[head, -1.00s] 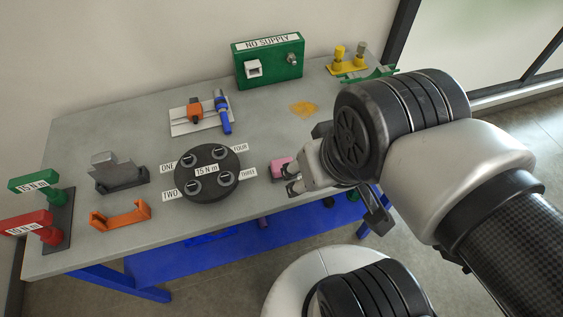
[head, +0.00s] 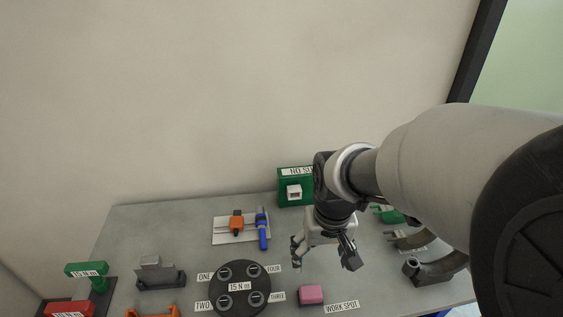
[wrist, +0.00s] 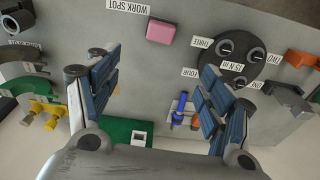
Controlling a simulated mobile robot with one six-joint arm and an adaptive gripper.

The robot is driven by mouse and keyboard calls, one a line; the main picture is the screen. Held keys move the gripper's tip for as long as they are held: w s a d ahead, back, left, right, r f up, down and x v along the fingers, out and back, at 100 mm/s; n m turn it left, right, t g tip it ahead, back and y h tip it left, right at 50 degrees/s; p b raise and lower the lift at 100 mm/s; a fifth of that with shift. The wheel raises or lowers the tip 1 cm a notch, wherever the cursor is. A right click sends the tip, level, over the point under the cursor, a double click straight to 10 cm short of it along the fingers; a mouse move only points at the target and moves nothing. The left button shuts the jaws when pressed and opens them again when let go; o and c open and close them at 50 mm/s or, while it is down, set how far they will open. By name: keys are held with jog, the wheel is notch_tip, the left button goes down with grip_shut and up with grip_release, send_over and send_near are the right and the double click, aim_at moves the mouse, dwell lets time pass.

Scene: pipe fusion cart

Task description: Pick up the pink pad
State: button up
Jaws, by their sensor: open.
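The pink pad (head: 311,294) lies on the grey table between the round black disc and the WORK SPOT label. It also shows in the wrist view (wrist: 161,31), at the top middle, beyond the fingertips. My gripper (head: 325,255) is open and empty, above the table and behind the pad in the head view. In the wrist view my gripper (wrist: 155,75) has its two blue-padded fingers spread wide, with nothing between them. The pad is apart from the fingers.
The round black disc (head: 240,309) with several sockets stands left of the pad. A green NO SUPPLY box (head: 294,191) stands behind, partly hidden by my arm. Grey curved pieces (head: 437,269) lie to the right. The blue and orange tool (head: 262,229) lies on a white plate.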

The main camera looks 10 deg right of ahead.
jog(key=w+f+g+p, duration=0.1)
jog(key=w+f+p, duration=0.1)
jog(key=w+f, duration=0.1)
jog(key=b, duration=0.4)
send_near(311, 291)
jog(key=f, duration=0.2)
jog(key=w+f, duration=0.1)
jog(key=f, duration=0.2)
jog(key=shift+d+f, duration=0.1)
jog(key=shift+f, duration=0.15)
jog(key=f+b, duration=0.1)
jog(key=f, duration=0.1)
jog(key=s+f, duration=0.1)
jog(key=f, duration=0.1)
jog(key=shift+f+b, duration=0.1)
jog(key=shift+b, duration=0.3)
jog(key=shift+f, duration=0.5)
jog(key=shift+c, duration=0.4)
jog(key=c, duration=1.1)
